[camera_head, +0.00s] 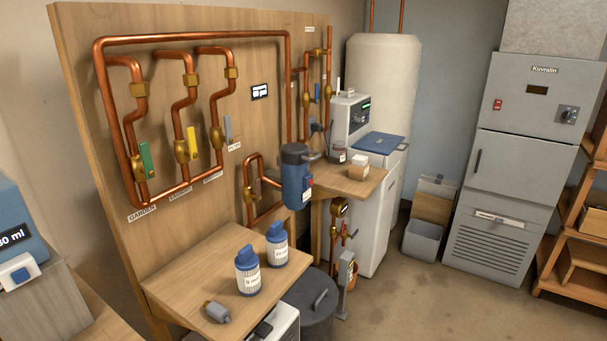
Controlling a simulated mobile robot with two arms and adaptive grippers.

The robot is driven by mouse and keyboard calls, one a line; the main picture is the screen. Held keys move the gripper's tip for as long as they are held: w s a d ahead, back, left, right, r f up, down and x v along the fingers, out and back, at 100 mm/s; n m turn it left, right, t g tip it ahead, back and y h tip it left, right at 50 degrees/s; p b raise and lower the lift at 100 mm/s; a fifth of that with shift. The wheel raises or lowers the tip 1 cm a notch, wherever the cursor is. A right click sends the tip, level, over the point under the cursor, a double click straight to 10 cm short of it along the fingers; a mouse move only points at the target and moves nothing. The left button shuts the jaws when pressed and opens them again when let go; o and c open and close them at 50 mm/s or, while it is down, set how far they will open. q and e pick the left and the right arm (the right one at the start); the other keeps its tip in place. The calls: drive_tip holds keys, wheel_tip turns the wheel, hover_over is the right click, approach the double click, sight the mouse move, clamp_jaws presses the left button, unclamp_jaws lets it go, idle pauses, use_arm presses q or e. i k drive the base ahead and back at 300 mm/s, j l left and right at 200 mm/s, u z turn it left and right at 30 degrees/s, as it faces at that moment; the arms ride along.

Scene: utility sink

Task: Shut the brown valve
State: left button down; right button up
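Copper pipes on the wooden board carry several valves with coloured lever handles. The left row has a green handle (145,160), a yellow handle (192,143) and a grey handle (227,129), all standing roughly upright beside their brass bodies. A small blue handle (318,93) is on the pipes farther back, and a small red handle (344,231) is on the low pipes under the shelf. I cannot make out a clearly brown handle; the far and low valves are too small to tell. Neither of my grippers is in view.
A blue pump (297,178) juts from the board. Two blue-capped bottles (248,270) (277,245) and a grey part (217,312) are on the wooden shelf (190,270). A dark bin (308,306) stands below. The floor at the right front (430,300) is clear.

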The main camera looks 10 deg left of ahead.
sight(258, 196)
drive_tip(key=i+l+z, duration=0.15)
drive_tip(key=i+l, duration=0.8)
drive_tip(key=i, duration=0.15)
